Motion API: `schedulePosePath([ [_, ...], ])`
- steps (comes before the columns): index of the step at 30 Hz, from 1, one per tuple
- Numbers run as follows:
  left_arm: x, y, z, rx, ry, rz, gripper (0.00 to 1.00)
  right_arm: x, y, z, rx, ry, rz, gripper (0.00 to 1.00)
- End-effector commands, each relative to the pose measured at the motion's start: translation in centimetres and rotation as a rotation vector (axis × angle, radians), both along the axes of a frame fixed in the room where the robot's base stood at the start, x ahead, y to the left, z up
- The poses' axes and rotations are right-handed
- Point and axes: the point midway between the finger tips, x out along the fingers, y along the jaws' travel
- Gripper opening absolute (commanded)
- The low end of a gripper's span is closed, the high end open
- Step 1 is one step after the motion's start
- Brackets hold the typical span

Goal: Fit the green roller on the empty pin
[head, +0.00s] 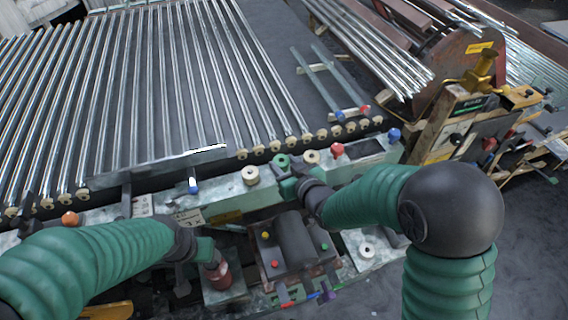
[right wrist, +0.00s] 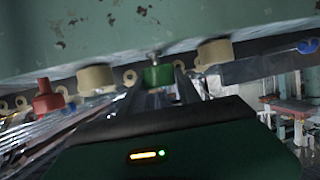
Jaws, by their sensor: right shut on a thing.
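My right gripper (head: 289,169) is shut on the green roller (head: 281,160), over the pale green rail (head: 268,190). In the right wrist view, which looks upside down, the green roller (right wrist: 158,76) sits between the finger tips. A short metal pin (right wrist: 154,57) shows between the roller and the rail (right wrist: 120,30); I cannot tell whether its tip is inside the roller. Beige rollers (head: 251,175) (head: 311,156) stand on the rail on either side. My left gripper (head: 206,248) is near a dark red cylinder (head: 218,274); its fingers are not clear.
A red knob (head: 337,150) and a blue knob (head: 394,135) stand farther right along the rail. Another blue knob (head: 193,187) is at the left. A dark box with coloured buttons (head: 295,250) stands in front.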

Motion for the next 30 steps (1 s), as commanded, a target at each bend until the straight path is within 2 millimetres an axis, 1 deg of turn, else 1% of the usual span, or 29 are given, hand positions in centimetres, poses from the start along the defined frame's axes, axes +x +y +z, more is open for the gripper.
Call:
schedulePosePath([
  [16, 0.0, 0.0, -1.3, 0.0, 0.0, 0.0, 0.61, 0.0, 0.0, -1.5, 0.0, 0.0, 0.0, 0.0],
  [17, 0.0, 0.0, -1.2, 0.0, 0.0, 0.0, 0.61, 0.0, 0.0, -1.4, 0.0, 0.0, 0.0, 0.42],
  [18, 0.0, 0.0, -1.2, 0.0, 0.0, 0.0, 0.61, 0.0, 0.0, -1.3, 0.0, 0.0, 0.0, 0.47],
  [22, 0.0, 0.0, -1.2, 0.0, 0.0, 0.0, 0.61, 0.0, 0.0, -1.3, 0.0, 0.0, 0.0, 0.65],
  [30, 0.0, 0.0, -1.2, 0.0, 0.0, 0.0, 0.61, 0.0, 0.0, -1.3, 0.0, 0.0, 0.0, 0.65],
])
